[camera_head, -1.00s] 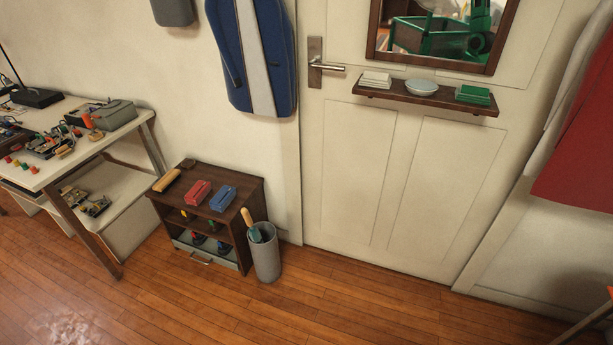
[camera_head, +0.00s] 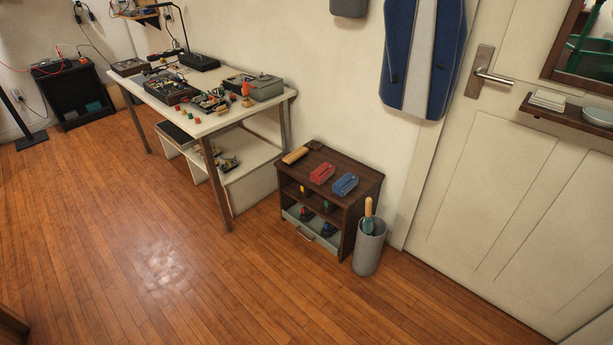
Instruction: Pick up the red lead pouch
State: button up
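A red pouch-like item (camera_head: 322,173) lies on top of a small dark wooden cabinet (camera_head: 362,178) against the wall. A similar blue item (camera_head: 345,184) lies just to its right, a small gap apart. A tan, rounded item (camera_head: 295,155) lies to its left on the same top. I cannot tell from this distance what the red item holds. My gripper is not in the frame.
A grey bin (camera_head: 368,254) with a wooden-handled tool stands right of the cabinet, close to it. A white workbench (camera_head: 205,122) with electronics stands to the left. The wooden floor (camera_head: 190,270) in front is clear. A door (camera_head: 510,190) is at right.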

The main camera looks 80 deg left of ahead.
aim_at(320, 175)
jog(key=u, duration=0.8)
jog(key=i, duration=0.7)
jog(key=u, duration=3.15)
